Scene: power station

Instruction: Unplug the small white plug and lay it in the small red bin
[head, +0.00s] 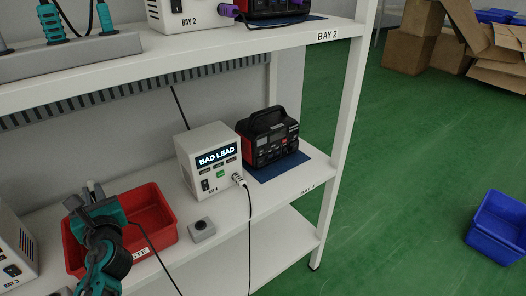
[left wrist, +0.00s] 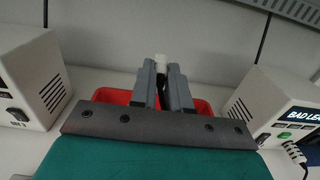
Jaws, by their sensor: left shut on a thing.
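My left gripper (head: 96,194) is over the left part of the small red bin (head: 158,232), which sits on the middle shelf. In the left wrist view its two grey fingers (left wrist: 162,85) are shut on a small white plug (left wrist: 160,62) with a dark lower part. The red bin (left wrist: 112,96) shows behind and below the fingers. A thin black cord runs from near the gripper across the bin's front in the head view. The plug is hard to make out there, and the gripper hides part of the bin. My right gripper is not in view.
A grey socket block (head: 202,229) lies right of the bin. The white BAY 4 unit (head: 208,160) reads BAD LEAD and has a corded plug (head: 239,180) in its front. A black-red power station (head: 270,139) stands beside it. The BAY 3 unit (head: 14,250) is at left.

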